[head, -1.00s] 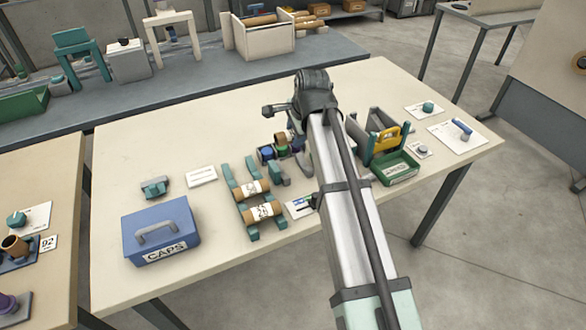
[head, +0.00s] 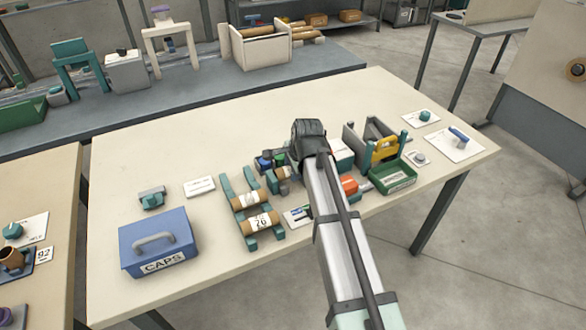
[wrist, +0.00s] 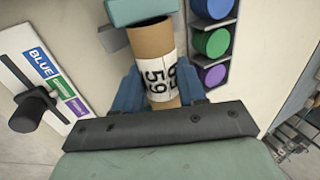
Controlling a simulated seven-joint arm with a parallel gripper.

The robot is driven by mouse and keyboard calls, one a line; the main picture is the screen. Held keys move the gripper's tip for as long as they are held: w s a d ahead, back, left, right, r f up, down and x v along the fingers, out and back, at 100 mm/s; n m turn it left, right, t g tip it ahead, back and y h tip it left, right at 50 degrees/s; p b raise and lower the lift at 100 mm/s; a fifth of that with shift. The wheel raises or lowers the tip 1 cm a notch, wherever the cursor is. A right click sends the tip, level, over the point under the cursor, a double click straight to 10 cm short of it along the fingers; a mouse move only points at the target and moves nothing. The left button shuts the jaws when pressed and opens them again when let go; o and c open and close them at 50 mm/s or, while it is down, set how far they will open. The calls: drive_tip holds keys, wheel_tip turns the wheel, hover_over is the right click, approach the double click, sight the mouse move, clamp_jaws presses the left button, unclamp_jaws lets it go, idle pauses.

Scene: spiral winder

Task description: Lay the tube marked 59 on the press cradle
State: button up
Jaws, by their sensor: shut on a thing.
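The tube marked 59 (wrist: 158,72) is a brown cardboard tube with a white label, between the blue fingers of my gripper (wrist: 161,90) in the wrist view. My gripper is shut on it. A teal block (wrist: 142,11) lies at the tube's far end; I cannot tell whether they touch. In the head view the brown tube (head: 284,173) shows beside a small teal fixture (head: 273,184), which seems to be the press cradle. My arm hides most of the gripper there.
Blue, green and purple caps (wrist: 211,43) stand close right of the tube. A colour card (wrist: 52,78) with a black lever lies left. A teal rack (head: 228,190) holds labelled tubes. A blue CAPS box (head: 155,243) and a green tray (head: 393,180) stand on the table.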

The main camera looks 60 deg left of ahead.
drive_tip(key=shift+f, duration=0.7)
drive_tip(key=o, duration=1)
drive_tip(key=shift+r, duration=0.1)
drive_tip(key=shift+r, duration=0.3)
drive_tip(key=v, duration=1.2)
drive_tip(key=shift+r, duration=0.3)
